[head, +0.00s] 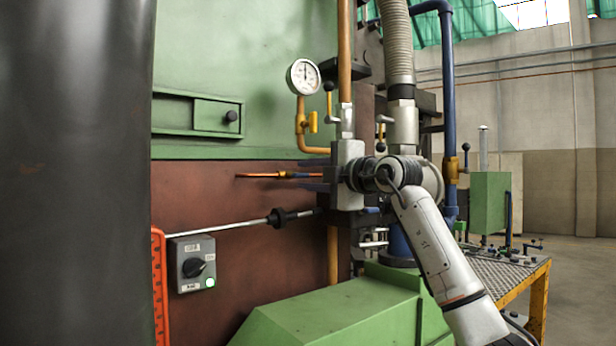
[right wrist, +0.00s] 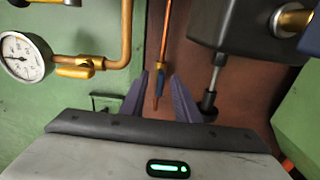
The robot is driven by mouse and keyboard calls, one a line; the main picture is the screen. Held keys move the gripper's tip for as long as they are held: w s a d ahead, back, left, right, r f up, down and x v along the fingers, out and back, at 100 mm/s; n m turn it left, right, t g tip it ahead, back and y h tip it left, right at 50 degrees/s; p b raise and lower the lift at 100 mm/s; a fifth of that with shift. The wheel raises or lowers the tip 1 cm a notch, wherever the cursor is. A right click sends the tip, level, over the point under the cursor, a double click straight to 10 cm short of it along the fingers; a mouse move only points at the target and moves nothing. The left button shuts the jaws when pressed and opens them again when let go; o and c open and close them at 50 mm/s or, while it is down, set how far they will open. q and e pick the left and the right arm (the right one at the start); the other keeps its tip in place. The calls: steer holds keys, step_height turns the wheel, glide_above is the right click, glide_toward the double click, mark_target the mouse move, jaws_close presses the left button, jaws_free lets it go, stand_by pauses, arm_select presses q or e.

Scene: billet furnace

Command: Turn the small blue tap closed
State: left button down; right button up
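A thin copper pipe (head: 255,175) runs in front of the red-brown panel. My right gripper (head: 306,174) comes in from the right with dark bluish fingers. In the right wrist view my right gripper (right wrist: 159,82) is open, its fingers on either side of the pipe line. The blue fitting appears between the fingertips, at or just beyond them. I see no contact. My left gripper is not in view.
A pressure gauge (head: 303,77) and a yellow tap (head: 312,122) on a brass pipe are above. A rod with a black knob (head: 278,217) passes below. A switch box (head: 193,264) with a green light is lower left. Green machine housing (head: 330,315) fills the area below.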

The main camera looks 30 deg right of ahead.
steer(key=shift+a, duration=0.1)
steer(key=shift+s+f, duration=0.1)
steer(key=shift+s, duration=0.15)
arm_select(q)
steer(key=b, duration=0.1)
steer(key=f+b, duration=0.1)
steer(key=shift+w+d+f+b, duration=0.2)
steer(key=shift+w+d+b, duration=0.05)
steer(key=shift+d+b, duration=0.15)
arm_select(e)
steer(key=s+d, duration=0.1)
steer(key=s, duration=0.8)
steer(key=shift+s+d, duration=0.25)
steer(key=shift+s, duration=0.1)
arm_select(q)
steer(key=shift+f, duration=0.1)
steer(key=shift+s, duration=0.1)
